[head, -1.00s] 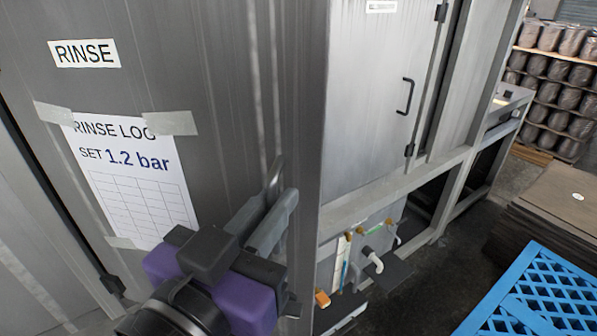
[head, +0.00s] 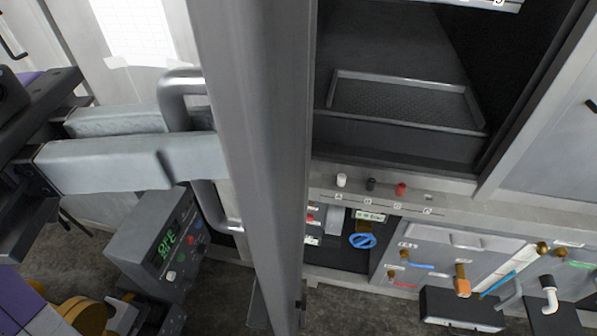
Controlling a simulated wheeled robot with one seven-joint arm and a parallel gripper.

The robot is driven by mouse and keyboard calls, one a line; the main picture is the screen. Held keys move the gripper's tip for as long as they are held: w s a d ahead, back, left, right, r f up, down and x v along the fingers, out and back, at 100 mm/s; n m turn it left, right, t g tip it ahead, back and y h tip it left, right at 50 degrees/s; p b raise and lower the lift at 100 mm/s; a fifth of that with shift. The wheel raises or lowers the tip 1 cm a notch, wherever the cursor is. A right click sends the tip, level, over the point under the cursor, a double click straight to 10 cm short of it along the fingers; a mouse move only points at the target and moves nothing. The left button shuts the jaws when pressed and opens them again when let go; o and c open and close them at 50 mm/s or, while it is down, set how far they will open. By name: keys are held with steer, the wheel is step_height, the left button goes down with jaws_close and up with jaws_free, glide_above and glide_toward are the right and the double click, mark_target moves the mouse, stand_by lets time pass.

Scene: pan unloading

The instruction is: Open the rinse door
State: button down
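The rinse door (head: 262,150) stands swung open, seen nearly edge-on as a tall grey panel through the middle of the head view. Its bar handle (head: 185,82) sticks out to the left of it. My gripper (head: 195,140) comes in from the left. Its two long grey fingers lie on either side of the handle bar and look closed on it; the nearer finger hides the middle of the bar. To the right of the door the dark compartment (head: 400,50) shows, with a shallow tray (head: 345,102) inside.
Below the opening is a ledge with white, black and red knobs (head: 401,189). Under it are a blue valve wheel (head: 362,241), pipes and an orange-handled valve (head: 462,284). A box with a green display (head: 165,240) is at lower left, below my gripper. Bare floor shows beneath.

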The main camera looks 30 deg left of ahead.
steer(key=shift+w+a+b+v, duration=0.15)
steer(key=shift+b+v, duration=0.4)
steer(key=shift+v, duration=0.4)
steer(key=shift+w+a+b+v, duration=0.15)
steer(key=shift+b+v, duration=0.4)
steer(key=shift+v, duration=0.45)
steer(key=shift+d, duration=0.1)
steer(key=c, duration=1.8)
jaws_free()
steer(key=shift+b+v, duration=1.1)
steer(key=shift+v, duration=2.8)
